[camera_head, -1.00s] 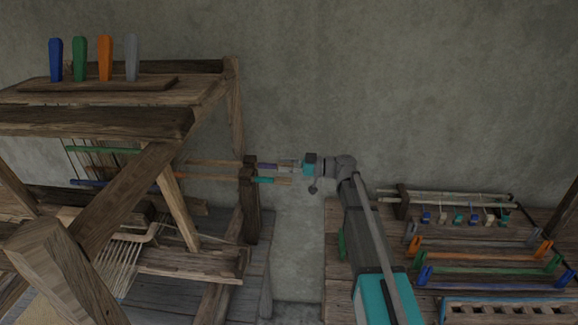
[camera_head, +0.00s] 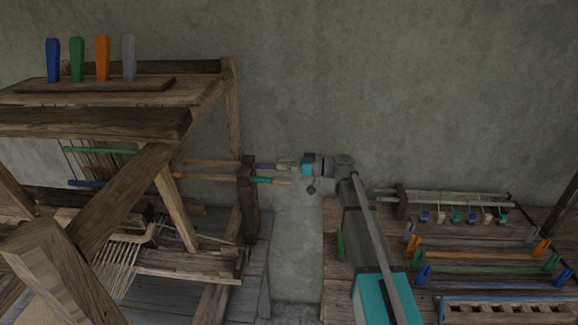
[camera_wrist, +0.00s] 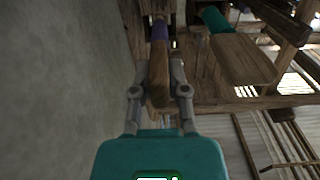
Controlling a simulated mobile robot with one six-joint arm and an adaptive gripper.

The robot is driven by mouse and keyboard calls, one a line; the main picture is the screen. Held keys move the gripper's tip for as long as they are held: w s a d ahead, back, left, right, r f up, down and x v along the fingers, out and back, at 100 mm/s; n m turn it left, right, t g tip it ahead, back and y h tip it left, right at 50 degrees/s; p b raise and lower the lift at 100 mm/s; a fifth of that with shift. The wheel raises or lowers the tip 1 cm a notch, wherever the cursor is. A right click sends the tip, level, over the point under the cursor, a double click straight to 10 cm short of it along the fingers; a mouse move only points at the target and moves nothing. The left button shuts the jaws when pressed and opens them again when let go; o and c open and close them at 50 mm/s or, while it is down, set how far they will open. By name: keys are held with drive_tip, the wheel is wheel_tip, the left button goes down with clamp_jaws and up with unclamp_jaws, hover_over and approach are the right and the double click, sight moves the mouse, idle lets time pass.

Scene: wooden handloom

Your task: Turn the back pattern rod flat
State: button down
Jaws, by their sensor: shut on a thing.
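The back pattern rod runs out of the loom's side post with a purple band (camera_head: 265,166) and a wooden end. In the wrist view its wooden handle (camera_wrist: 158,72) looks narrow, seen nearly edge-on. My gripper (camera_head: 287,166) is shut on this handle, with one finger on each side, also seen in the wrist view (camera_wrist: 160,92). The front pattern rod has a teal band (camera_head: 263,180) and lies just below and in front. In the wrist view its handle (camera_wrist: 243,60) shows a broad flat face to the right of my gripper, apart from it.
The dark side post (camera_head: 247,205) carries both rods. The loom frame (camera_head: 172,200) fills the left. A plain wall (camera_head: 430,90) stands close behind. A bench with coloured rods (camera_head: 490,268) is on the right, with a gap between it and the loom.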

drive_tip(key=m, duration=0.4)
drive_tip(key=shift+w, duration=0.15)
drive_tip(key=m, duration=0.5)
drive_tip(key=shift+w+f, duration=0.1)
drive_tip(key=shift+f, duration=0.05)
drive_tip(key=m, duration=0.4)
drive_tip(key=shift+f+m+b, duration=0.15)
drive_tip(key=shift+m+b, duration=0.15)
drive_tip(key=shift+w+f+m, duration=0.1)
drive_tip(key=shift+f+m, duration=0.05)
drive_tip(key=shift+m, duration=1.85)
drive_tip(key=c, duration=0.6)
unclamp_jaws()
drive_tip(key=shift+c, duration=0.2)
